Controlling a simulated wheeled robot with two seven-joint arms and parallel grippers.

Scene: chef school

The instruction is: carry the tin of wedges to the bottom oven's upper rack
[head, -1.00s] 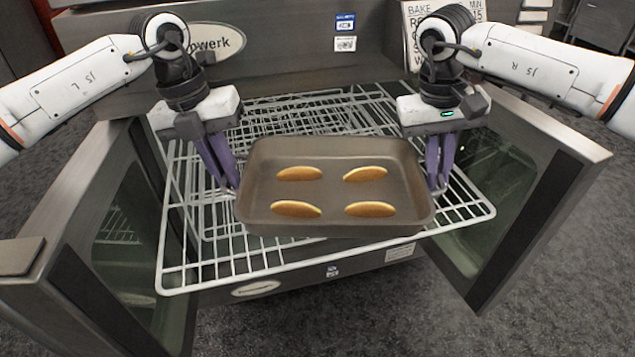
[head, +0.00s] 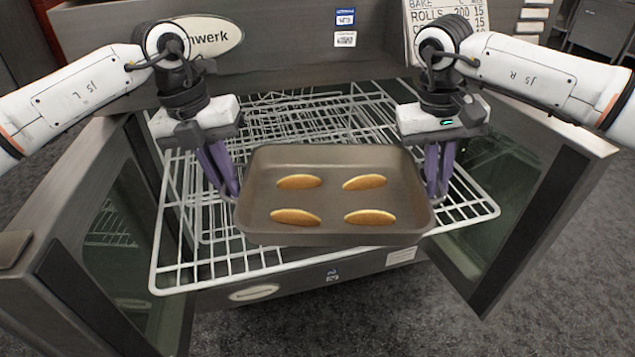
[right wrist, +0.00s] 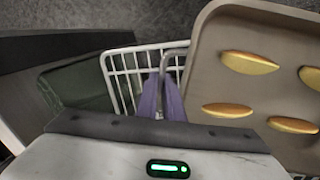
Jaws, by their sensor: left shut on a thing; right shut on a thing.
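The tin (head: 335,232) is a brown rectangular tray with several golden wedges (head: 365,182) lying in two rows. In the head view it is level over the front part of a pulled-out wire rack (head: 220,277); I cannot tell whether it touches the wires. My left gripper (head: 230,192) is shut on the tin's left rim. My right gripper (head: 434,196) is shut on its right rim. In the right wrist view the purple fingers (right wrist: 162,103) close beside the tin (right wrist: 200,75), and the wedges (right wrist: 248,63) show at the right.
Oven doors stand open at the left (head: 95,240) and right (head: 535,220), flanking the rack. The oven's dark front panel (head: 290,45) rises behind my grippers. Another wire rack shows below the pulled-out one. A sign board (head: 450,18) stands at the back right.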

